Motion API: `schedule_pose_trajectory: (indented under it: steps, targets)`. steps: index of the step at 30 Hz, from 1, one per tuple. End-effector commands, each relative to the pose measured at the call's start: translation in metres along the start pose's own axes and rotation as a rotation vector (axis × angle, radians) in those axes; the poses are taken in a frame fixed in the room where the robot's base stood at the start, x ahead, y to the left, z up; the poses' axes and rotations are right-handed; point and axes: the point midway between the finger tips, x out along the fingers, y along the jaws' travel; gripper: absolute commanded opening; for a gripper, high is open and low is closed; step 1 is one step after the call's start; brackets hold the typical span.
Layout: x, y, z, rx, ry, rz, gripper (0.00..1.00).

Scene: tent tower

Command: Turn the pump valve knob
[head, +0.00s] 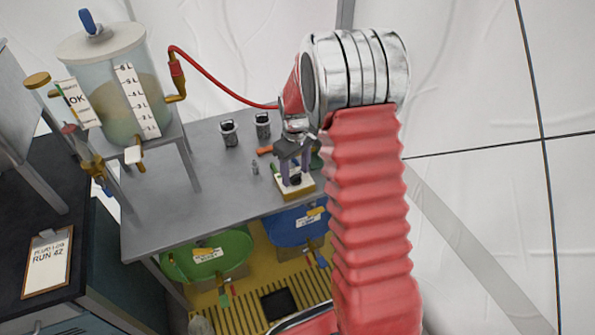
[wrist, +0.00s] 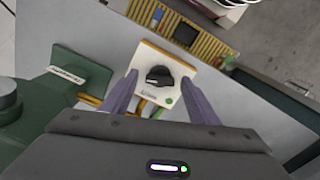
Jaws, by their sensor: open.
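The black pump valve knob (wrist: 158,76) sits on a white-topped box with yellow sides (wrist: 180,70), which has a green dot near one corner. In the head view the box (head: 297,190) stands on the grey table, and the knob (head: 296,180) shows under my gripper. My gripper (head: 293,158) is open and points down over the box. In the wrist view its two purple fingers (wrist: 159,78) lie on either side of the knob with visible gaps. I cannot tell how far the fingertips are above the box top.
A tank (head: 112,85) with a level scale stands at the left, with a red hose (head: 215,80) leading from it. Two dark cups (head: 229,134) stand on the table (head: 175,218). Green machinery (wrist: 40,125) is close to my gripper. Green (head: 207,256) and blue (head: 290,228) tubs sit below.

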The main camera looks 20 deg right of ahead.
Motion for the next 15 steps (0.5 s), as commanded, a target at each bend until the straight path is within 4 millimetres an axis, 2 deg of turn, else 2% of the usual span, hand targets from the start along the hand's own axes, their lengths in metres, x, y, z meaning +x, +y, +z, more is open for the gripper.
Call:
schedule_pose_trajectory:
  steps: [8,15]
  targets:
    - [-0.008,0.000,-0.001,0.000,0.002,0.001,0.55]
    - [-0.041,0.001,-0.001,0.000,0.004,0.002,0.55]
